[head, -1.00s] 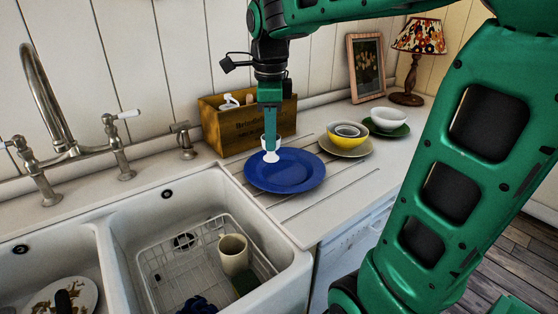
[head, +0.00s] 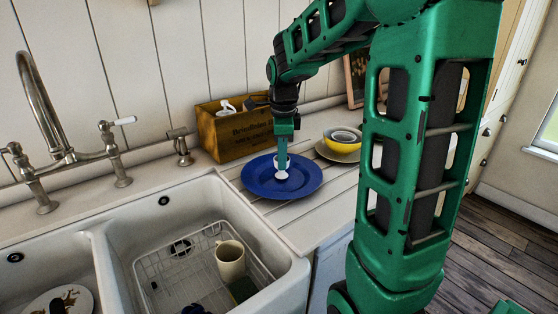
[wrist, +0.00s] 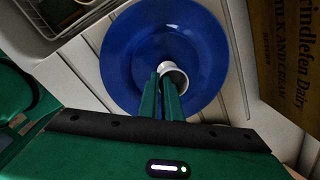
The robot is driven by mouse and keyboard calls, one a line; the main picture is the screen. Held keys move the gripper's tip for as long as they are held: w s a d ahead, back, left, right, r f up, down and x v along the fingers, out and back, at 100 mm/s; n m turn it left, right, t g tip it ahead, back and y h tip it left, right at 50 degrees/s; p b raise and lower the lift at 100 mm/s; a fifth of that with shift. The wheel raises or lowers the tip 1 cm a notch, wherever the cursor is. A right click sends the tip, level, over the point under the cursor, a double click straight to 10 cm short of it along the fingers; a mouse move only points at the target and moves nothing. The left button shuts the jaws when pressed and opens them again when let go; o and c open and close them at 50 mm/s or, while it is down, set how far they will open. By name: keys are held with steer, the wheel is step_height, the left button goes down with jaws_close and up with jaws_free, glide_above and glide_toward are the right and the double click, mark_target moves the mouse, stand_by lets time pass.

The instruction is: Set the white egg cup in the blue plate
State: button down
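The blue plate (head: 258,186) lies flat on the grooved drainboard to the right of the sink. The white egg cup (head: 282,174) is upright over the middle of the plate, at or just above its surface; I cannot tell if it touches. My gripper (head: 282,160) points straight down with its fingertips at the cup. In the wrist view the cup's open rim (wrist: 174,69) shows at the fingertips. The narrow fingers (wrist: 161,92) look closed on the cup's wall, one inside and one outside. The fingers hide part of the cup.
A wooden crate (head: 230,134) stands behind the plate. A yellow bowl (head: 343,146) on a saucer sits to the right, close to my arm. The sink holds a wire rack (head: 150,272) with a cream mug (head: 230,262). A tall tap (head: 42,95) stands at the left.

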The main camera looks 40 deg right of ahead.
steer(key=shift+f, duration=0.4)
steer(key=c, duration=2)
jaws_free()
steer(key=shift+r, duration=0.1)
step_height(320, 180, up, 12)
steer(key=s+f+n, duration=0.4)
steer(key=s+n, duration=0.2)
steer(key=s, duration=0.3)
steer(key=s+a+f+n, duration=0.1)
steer(key=s+f+n, duration=0.4)
steer(key=s, duration=0.4)
steer(key=s+f+n, duration=0.5)
steer(key=s+n, duration=0.2)
steer(key=s, duration=0.1)
steer(key=shift+s+a+g+y, duration=0.35)
steer(key=shift+s+g+y, duration=0.05)
